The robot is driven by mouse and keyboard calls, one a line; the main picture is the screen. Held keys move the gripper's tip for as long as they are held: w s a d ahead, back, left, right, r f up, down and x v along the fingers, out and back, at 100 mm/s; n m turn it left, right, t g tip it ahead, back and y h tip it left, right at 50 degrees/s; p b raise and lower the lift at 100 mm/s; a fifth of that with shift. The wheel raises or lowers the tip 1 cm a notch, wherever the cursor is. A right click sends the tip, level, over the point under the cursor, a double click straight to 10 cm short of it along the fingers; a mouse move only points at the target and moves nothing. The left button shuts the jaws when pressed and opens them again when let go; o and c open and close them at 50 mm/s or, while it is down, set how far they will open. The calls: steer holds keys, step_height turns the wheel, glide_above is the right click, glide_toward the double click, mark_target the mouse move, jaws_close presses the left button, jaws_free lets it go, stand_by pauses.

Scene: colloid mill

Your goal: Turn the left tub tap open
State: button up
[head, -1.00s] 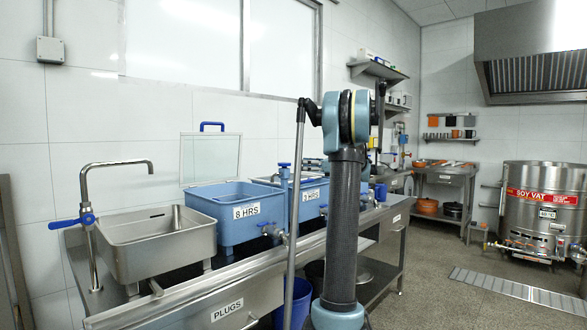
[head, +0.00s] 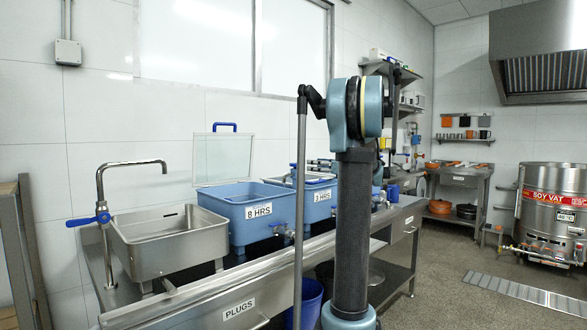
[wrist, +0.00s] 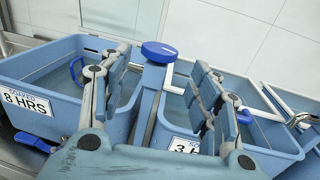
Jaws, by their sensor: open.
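The left tub (head: 235,222) is blue, has an "8 HRS" label and a raised clear lid. Its tap (head: 283,232) sticks out low on the front right, with a blue handle. In the wrist view a blue handle (wrist: 32,141) shows at the left tub's front, below the label. The right tub (wrist: 180,125), labelled 3, stands beside it. My gripper (wrist: 160,68) is open and empty, its fingers spread above the tubs. A blue knob on a post (wrist: 158,50) shows between the fingers, apparently beyond them. In the head view my arm hides most of the gripper.
A steel sink (head: 165,240) with a blue-levered spout (head: 102,216) stands left of the tubs on a steel bench (head: 130,318). A blue bucket (head: 310,300) is under the bench. A wooden-topped rack edge (head: 15,230) is at far left.

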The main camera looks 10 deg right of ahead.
mark_target(296, 166)
steer(key=w+a+m+t+h, duration=0.2)
steer(key=w+a, duration=0.8)
steer(key=w, duration=0.2)
steer(key=shift+a+f+h, duration=0.15)
steer(key=shift+f+h, duration=0.15)
stand_by(0.3)
steer(key=c, duration=0.9)
